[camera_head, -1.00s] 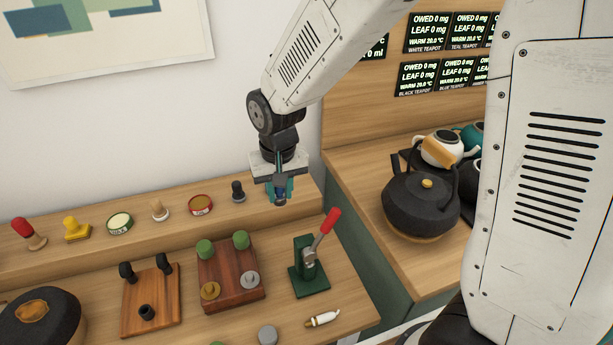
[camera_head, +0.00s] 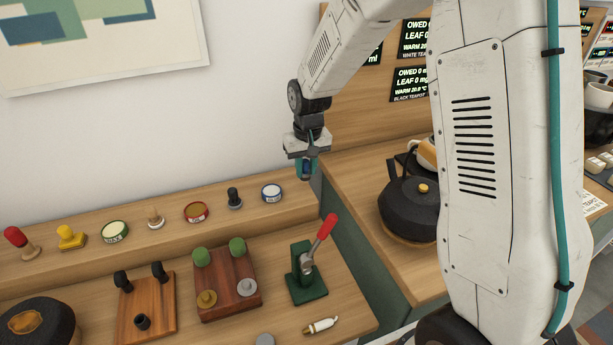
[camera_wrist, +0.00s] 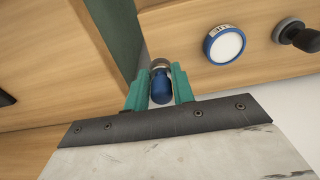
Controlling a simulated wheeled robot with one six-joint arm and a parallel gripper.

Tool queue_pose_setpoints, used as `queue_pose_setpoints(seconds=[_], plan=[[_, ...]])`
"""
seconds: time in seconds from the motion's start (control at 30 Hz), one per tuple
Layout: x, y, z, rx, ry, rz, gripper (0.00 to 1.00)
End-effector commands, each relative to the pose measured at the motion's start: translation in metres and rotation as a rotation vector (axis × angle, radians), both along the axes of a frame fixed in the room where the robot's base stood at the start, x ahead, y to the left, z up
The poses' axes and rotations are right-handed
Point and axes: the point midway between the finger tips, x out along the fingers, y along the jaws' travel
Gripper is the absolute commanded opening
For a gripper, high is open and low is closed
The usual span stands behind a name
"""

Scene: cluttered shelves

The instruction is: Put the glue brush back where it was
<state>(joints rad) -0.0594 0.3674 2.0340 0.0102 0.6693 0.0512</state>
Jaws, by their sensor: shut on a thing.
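My gripper (camera_head: 304,176) is shut on a small blue-handled thing (camera_head: 306,167), held in the air near the right end of the raised wooden ledge (camera_head: 262,212). In the wrist view the thing's rounded blue end (camera_wrist: 160,93) sits between the teal fingers, with a greyish round part beyond it. I cannot tell whether it is a brush or a stamp. A small white piece with a brass-coloured band (camera_head: 321,326) lies on the lower bench; it may be the glue brush, but its bristles are not clear.
On the ledge stand a red-handled stamp (camera_head: 22,243), a yellow one (camera_head: 70,237), a black one (camera_head: 234,198) and a blue-rimmed round tin (camera_head: 271,193). Below is a green press with a red lever (camera_head: 309,285). A black kettle (camera_head: 408,208) stands right on another counter.

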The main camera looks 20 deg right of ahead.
Motion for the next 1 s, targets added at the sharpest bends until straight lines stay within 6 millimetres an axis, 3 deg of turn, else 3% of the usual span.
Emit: queue_pose_setpoints(seconds=[0.27,0.57,0.6,0.67,1.0], plan=[[0.004,-0.004,-0.035,0.0,0.003,0.0,0.0],[0.005,-0.004,-0.037,0.0,0.0,0.0,0.0],[0.005,-0.004,-0.037,0.0,0.0,0.0,0.33],[0.005,-0.004,-0.037,0.0,0.0,0.0,0.47],[0.005,-0.004,-0.033,0.0,-0.001,0.0,0.47]])
